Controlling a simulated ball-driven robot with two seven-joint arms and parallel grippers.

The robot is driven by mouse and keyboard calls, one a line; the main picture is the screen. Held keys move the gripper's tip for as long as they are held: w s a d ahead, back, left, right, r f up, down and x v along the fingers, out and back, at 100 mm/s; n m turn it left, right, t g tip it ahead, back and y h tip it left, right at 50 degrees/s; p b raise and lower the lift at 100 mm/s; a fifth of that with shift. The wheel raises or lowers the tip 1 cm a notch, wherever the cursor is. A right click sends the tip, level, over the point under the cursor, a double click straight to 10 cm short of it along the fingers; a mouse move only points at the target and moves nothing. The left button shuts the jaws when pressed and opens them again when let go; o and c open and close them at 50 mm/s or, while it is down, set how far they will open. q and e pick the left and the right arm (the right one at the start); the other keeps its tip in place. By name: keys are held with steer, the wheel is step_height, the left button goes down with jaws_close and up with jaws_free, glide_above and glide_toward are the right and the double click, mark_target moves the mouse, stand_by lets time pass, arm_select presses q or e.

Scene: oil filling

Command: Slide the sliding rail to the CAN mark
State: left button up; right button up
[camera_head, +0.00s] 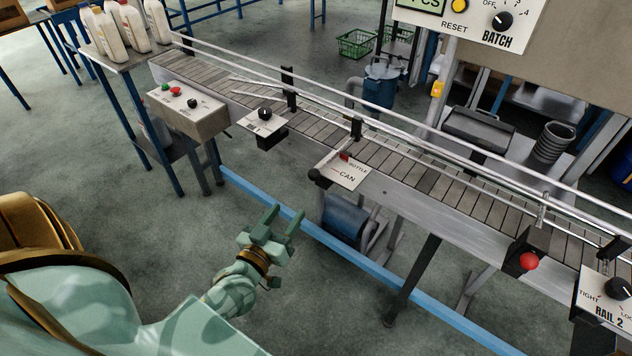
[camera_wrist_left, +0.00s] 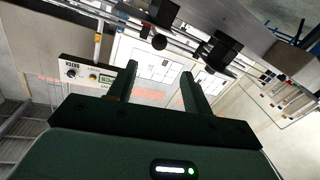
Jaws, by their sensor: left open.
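The sliding rail's rod (camera_head: 335,150) crosses the near edge of the conveyor and ends in a black knob (camera_head: 315,175). Beside it is a white plate (camera_head: 343,172) marked BOTTLE and CAN. A red pointer (camera_head: 344,156) sits at the BOTTLE end, and the CAN word is nearer the front. My left gripper (camera_head: 284,215) is open and empty, below and left of the plate and apart from the knob. In the left wrist view, the open fingers (camera_wrist_left: 158,70) point up toward a black round knob (camera_wrist_left: 160,42), probably the rail's. My right gripper is not in view.
The conveyor (camera_head: 400,160) runs from upper left to lower right. A plate with a black dial (camera_head: 264,122) and a button box (camera_head: 187,105) stand left of the rail. A red button (camera_head: 529,261) is at the right. A blue floor beam (camera_head: 330,240) passes beneath the conveyor.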

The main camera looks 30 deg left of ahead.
mark_target(311, 179)
arm_select(q)
steer(key=w, duration=0.4)
steer(key=w+a+b, duration=0.1)
steer(key=w, duration=0.4)
steer(key=w+b, duration=0.1)
steer(key=w, duration=0.4)
steer(key=shift+a, duration=0.3)
steer(key=shift+w, duration=0.35)
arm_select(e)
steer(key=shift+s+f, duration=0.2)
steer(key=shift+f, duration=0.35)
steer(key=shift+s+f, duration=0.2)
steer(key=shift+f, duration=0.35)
